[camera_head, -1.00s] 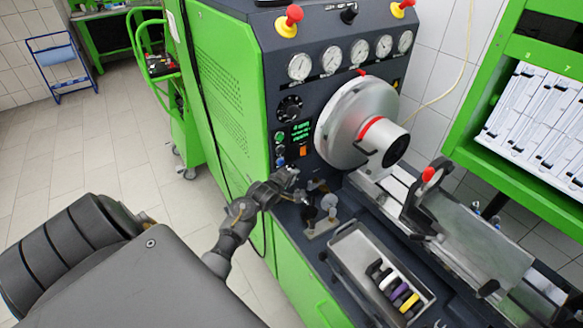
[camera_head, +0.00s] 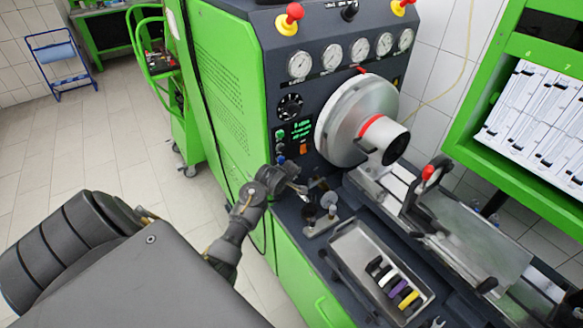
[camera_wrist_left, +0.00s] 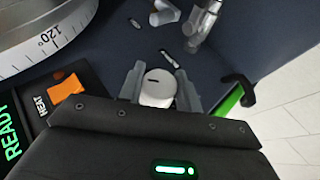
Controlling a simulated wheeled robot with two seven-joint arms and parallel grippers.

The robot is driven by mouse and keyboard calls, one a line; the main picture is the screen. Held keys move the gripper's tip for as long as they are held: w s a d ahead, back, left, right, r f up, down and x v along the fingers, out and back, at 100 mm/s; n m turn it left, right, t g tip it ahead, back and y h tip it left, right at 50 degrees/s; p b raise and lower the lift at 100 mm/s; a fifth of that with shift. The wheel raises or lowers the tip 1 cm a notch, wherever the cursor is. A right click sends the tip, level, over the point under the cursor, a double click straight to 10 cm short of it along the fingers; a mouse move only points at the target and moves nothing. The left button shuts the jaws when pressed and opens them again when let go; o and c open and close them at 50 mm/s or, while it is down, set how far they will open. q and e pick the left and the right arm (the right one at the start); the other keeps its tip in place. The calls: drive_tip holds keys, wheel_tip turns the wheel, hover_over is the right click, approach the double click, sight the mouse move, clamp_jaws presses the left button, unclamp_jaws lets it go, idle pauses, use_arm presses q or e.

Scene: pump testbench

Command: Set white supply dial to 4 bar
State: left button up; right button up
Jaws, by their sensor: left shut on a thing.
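The white dial (camera_wrist_left: 158,87), a round knob with a dark pointer mark on its face, sits between the fingers of my left gripper (camera_wrist_left: 159,88) in the left wrist view. The fingers are shut on it from both sides. The pressure value at the mark cannot be read. In the head view, my left gripper (camera_head: 297,184) is low at the panel's foot, below the green-lit display (camera_head: 300,129), and the dial cannot be made out there. My right gripper is not in view.
A silver drum (camera_head: 357,119) stands right of the gripper; its degree scale shows in the left wrist view. Small metal fittings (camera_head: 322,210) stand close by. A steel tray (camera_head: 350,250) with coloured pieces lies in front. Several gauges (camera_head: 332,57) line the panel above.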

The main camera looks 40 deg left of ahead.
use_arm(q)
drive_tip(key=o, duration=1)
drive_tip(key=shift+c, duration=0.2)
drive_tip(key=shift+s+r, duration=0.15)
drive_tip(key=shift+s, duration=0.1)
drive_tip(key=v, duration=1)
